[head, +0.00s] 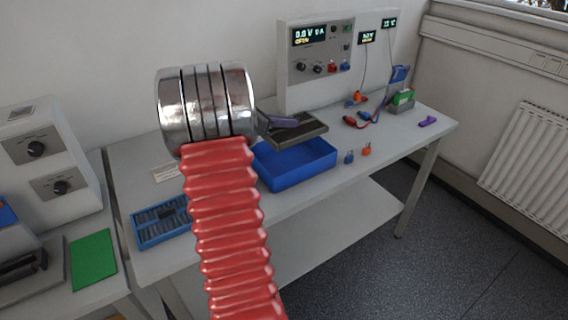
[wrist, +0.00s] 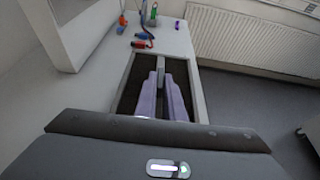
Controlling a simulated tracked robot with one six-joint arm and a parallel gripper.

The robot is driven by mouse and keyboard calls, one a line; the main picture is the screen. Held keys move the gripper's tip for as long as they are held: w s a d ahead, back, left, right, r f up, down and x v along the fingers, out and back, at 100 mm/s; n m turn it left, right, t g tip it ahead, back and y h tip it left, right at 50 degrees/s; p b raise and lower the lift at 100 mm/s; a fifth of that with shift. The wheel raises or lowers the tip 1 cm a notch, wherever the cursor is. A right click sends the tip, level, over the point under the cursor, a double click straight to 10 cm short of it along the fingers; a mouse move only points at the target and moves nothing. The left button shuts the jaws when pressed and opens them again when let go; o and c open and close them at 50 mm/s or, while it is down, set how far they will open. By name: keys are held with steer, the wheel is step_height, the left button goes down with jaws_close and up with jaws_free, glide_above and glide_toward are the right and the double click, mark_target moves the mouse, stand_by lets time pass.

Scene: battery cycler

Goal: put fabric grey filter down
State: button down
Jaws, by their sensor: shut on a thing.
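The fabric grey filter is a flat rectangular piece with a light grey frame and dark panels. In the head view the filter (head: 308,131) is at the back edge of the blue bin (head: 322,157), partly behind my gripper (head: 285,122). In the wrist view my gripper (wrist: 161,84) has its two lilac fingers shut on the grey bar along the middle of the filter (wrist: 198,97). The filter looks roughly level. I cannot tell whether it touches the bin or the bench below. My arm hides part of the bin's left side.
A power supply (head: 303,67) stands behind on the bench. Red and blue clips (head: 364,119), a green-fronted holder (head: 403,100) and a purple piece (head: 428,121) lie to the right. A blue slotted tray (head: 150,233) is at the left. Bare bench (head: 385,145) shows right of the bin.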

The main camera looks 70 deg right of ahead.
steer(key=shift+w, duration=0.3)
steer(key=shift+s, duration=0.1)
steer(key=shift+s, duration=0.1)
steer(key=shift+s+f, duration=0.1)
steer(key=shift+f, duration=0.2)
step_height(320, 180, down, 6)
steer(key=shift+r, duration=0.15)
steer(key=shift+f, duration=1.85)
steer(key=shift+f, duration=0.6)
